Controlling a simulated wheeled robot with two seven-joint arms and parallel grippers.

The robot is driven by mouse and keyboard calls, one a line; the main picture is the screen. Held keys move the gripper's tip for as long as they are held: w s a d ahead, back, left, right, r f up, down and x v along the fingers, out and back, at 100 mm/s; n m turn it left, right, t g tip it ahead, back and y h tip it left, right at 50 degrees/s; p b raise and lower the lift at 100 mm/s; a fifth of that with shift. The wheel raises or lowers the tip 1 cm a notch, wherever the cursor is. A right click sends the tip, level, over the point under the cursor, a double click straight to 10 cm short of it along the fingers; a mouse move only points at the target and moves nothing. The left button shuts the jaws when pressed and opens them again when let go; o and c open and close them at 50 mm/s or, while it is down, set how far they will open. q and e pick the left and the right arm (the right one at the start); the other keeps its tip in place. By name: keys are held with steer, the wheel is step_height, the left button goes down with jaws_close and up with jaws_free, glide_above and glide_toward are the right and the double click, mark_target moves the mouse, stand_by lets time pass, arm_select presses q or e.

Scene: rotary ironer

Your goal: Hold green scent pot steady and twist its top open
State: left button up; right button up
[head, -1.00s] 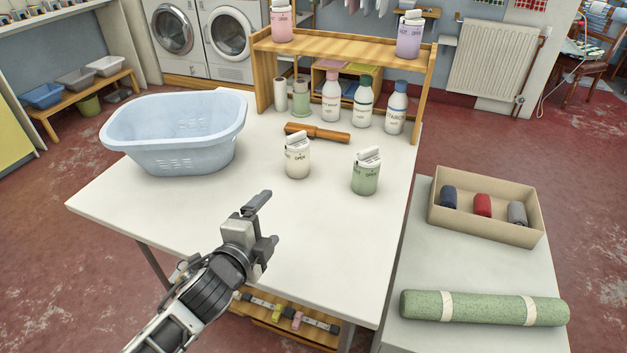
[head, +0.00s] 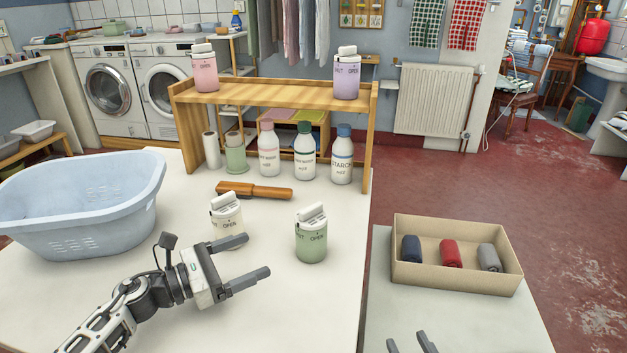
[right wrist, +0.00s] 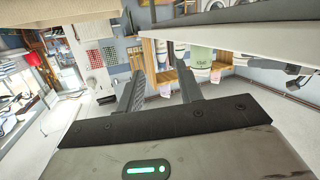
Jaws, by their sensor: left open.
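The green scent pot (head: 311,242) stands upright on the white table, its white top on. It also appears in the right wrist view (right wrist: 202,56), where the scene is upside down. My left gripper (head: 254,257) is open and empty, its fingers pointing right toward the green pot, with a gap between. A cream scent pot (head: 226,228) stands behind it, partly hidden by its upper finger. My right gripper (head: 412,343) shows only its fingertips at the bottom edge in the head view. In the right wrist view its fingers (right wrist: 158,95) are apart with nothing between them.
A blue basin (head: 80,215) is on the left. A wooden shelf (head: 270,92) holds a pink pot (head: 204,72) and a purple pot (head: 346,78); bottles stand below. A wooden tool (head: 254,191) lies behind the pots. A box (head: 455,278) of rolled cloths is on the right.

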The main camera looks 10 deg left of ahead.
mark_target(317, 228)
steer(key=w+a+r+n+y, duration=0.4)
steer(key=a+r+n+y, duration=0.1)
steer(key=a+r+n, duration=0.15)
steer(key=w+a+r+n+y, duration=0.3)
steer(key=a+r+n+y, duration=0.25)
steer(key=a+r, duration=0.2)
steer(key=s+a+r+n+g+y, duration=0.1)
steer(key=a+r+n+g, duration=0.1)
steer(key=a+n+g, duration=0.75)
steer(key=s+a+r+n+g+y, duration=0.25)
steer(key=a+n+g, duration=0.35)
steer(key=n, duration=0.7)
arm_select(q)
steer(key=shift+w+d, duration=0.25)
steer(key=shift+d, duration=0.05)
steer(key=x, duration=1.5)
steer(key=shift+w, duration=0.2)
arm_select(e)
steer(key=w+d+r+n+t+h, duration=0.2)
steer(key=w+d+n+h, duration=0.5)
steer(key=w+d+h, duration=0.5)
steer(key=w+t+h, duration=0.1)
steer(key=w+h, duration=0.1)
steer(key=h, duration=0.2)
steer(key=shift+d, duration=0.4)
